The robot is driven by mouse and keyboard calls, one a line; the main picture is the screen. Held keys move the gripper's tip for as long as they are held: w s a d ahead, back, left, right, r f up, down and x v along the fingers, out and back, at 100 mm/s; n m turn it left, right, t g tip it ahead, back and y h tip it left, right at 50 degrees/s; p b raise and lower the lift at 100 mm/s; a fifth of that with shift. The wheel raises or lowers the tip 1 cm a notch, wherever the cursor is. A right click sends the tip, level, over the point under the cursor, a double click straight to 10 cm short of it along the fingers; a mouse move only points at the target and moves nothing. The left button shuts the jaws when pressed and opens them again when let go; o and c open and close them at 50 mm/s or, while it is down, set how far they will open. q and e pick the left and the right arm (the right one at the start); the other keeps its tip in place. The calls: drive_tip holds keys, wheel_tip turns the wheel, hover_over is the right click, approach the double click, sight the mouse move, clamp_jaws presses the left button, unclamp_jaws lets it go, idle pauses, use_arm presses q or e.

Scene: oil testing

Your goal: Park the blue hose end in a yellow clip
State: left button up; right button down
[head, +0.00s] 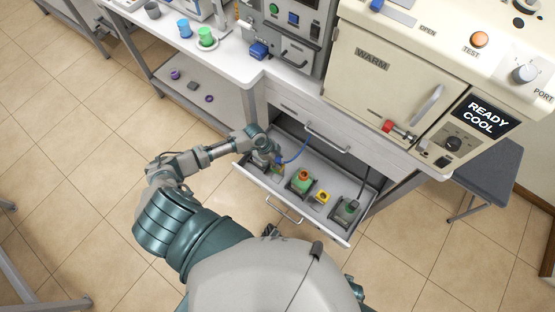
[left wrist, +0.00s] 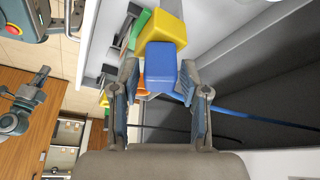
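The blue hose end (left wrist: 160,66) shows as a blue block between the fingertips of my left gripper (left wrist: 160,80) in the left wrist view. Narrow gaps seem to show on both sides of it, so the fingers look open around it. A yellow block (left wrist: 164,29) lies right beyond it; I cannot tell whether the two touch. In the head view my left gripper (head: 271,160) is at the left end of the open drawer. The blue hose (head: 298,151) curves from there towards the cabinet. My right gripper cannot be made out.
The drawer (head: 289,198) holds a green and orange piece (head: 301,181), a yellow piece (head: 321,197) and a dark grey-green piece (head: 347,210). The cabinet with the red-handled valve (head: 388,126) stands behind.

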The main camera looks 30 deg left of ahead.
use_arm(q)
drive_tip(key=shift+r, duration=0.1)
drive_tip(key=v, duration=1.1)
drive_tip(key=shift+a+r, duration=0.15)
drive_tip(key=shift+r, duration=0.2)
